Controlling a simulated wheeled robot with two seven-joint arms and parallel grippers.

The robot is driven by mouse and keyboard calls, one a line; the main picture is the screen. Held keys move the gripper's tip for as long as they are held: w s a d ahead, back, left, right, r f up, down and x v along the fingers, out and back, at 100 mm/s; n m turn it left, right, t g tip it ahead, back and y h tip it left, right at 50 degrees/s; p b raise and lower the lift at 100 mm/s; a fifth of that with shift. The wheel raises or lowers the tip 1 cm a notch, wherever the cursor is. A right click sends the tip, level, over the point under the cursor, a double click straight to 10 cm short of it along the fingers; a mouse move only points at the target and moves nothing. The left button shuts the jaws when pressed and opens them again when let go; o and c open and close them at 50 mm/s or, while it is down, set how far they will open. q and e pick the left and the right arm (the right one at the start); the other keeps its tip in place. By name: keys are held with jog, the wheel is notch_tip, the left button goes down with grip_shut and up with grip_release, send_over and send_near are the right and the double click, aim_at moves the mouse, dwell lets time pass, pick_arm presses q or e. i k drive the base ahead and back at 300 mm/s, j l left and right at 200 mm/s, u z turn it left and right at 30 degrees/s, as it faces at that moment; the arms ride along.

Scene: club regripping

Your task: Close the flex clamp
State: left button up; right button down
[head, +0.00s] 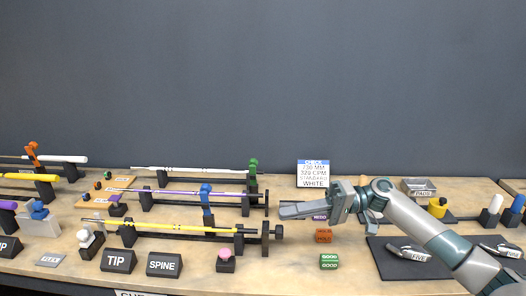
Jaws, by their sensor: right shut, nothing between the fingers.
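Three coloured clamp-like parts show on the shaft racks, and no label tells me which is the flex clamp. A blue one (206,190) sits on the purple shaft (165,192) in the middle. A green one (253,166) stands at the right end of the white shaft (195,169). An orange one (33,153) stands at the far left. Whether each is open or closed is too small to tell. My right gripper (284,211) is shut and empty, pointing left, to the right of the blue and green parts and apart from them. My left gripper is out of view.
A yellow shaft (180,228) lies on a rack in front. A sign (313,174) stands behind my right gripper. Blocks marked TIP (118,260) and SPINE (164,264), a pink knob (225,255) and a green GOOD block (328,261) stand near the front. A dark mat (395,268) lies right.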

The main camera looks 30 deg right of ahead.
aim_at(252, 163)
jog(key=i+l, duration=1.05)
jog(key=l, duration=0.15)
